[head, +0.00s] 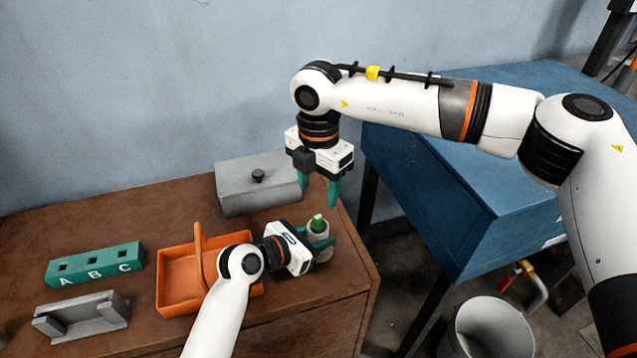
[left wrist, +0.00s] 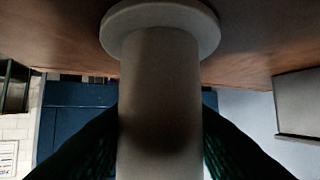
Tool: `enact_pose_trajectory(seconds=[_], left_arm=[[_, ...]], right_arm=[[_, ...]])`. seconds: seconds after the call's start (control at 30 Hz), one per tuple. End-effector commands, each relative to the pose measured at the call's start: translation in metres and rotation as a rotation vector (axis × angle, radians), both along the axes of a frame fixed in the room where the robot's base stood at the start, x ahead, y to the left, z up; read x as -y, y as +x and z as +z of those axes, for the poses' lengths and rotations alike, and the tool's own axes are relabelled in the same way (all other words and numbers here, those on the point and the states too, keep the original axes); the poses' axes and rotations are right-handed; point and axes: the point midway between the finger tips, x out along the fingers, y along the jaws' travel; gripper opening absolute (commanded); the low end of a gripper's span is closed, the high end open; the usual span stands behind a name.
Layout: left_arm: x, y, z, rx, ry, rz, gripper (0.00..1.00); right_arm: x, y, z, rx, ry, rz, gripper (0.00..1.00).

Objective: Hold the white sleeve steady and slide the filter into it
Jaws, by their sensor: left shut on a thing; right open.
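The white sleeve (head: 325,255) stands upright on the brown table near its right end. In the left wrist view the sleeve (left wrist: 160,100) fills the middle, with its wide flange against the table. My left gripper (head: 322,239) is shut on the sleeve, with a green finger on each side. A green piece, which looks like the filter (head: 318,222), shows at the sleeve's top; how deep it sits I cannot tell. My right gripper (head: 319,187) is open and empty, fingers pointing down, above and apart from the green piece.
An orange basket (head: 180,282) with a handle stands left of my left gripper. A grey lidded box (head: 240,195) is behind it. A green block marked A B C (head: 95,265) and a grey holder (head: 82,318) lie farther left. A blue cabinet (head: 450,190) stands to the right.

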Motion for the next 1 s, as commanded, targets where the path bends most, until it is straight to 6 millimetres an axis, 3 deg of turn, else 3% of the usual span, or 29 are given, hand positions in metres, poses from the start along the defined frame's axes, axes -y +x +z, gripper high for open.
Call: enact_pose_trajectory(seconds=[0.07,0.1,0.23,0.63,1.0], left_arm=[[0.000,0.000,0.000,0.000,0.000,0.000,0.14],[0.000,0.000,0.000,0.000,0.000,0.000,0.41],[0.000,0.000,0.000,0.000,0.000,0.000,0.62],[-0.006,-0.005,0.003,0.001,-0.001,0.001,0.63],[-0.058,-0.049,0.030,0.000,0.001,0.002,0.63]], right_arm=[[0.000,0.000,0.000,0.000,0.000,0.000,0.57],[0.000,0.000,0.000,0.000,0.000,0.000,0.57],[0.000,0.000,0.000,0.000,0.000,0.000,0.57],[0.000,0.000,0.000,0.000,0.000,0.000,0.57],[0.000,0.000,0.000,0.000,0.000,0.000,0.57]])
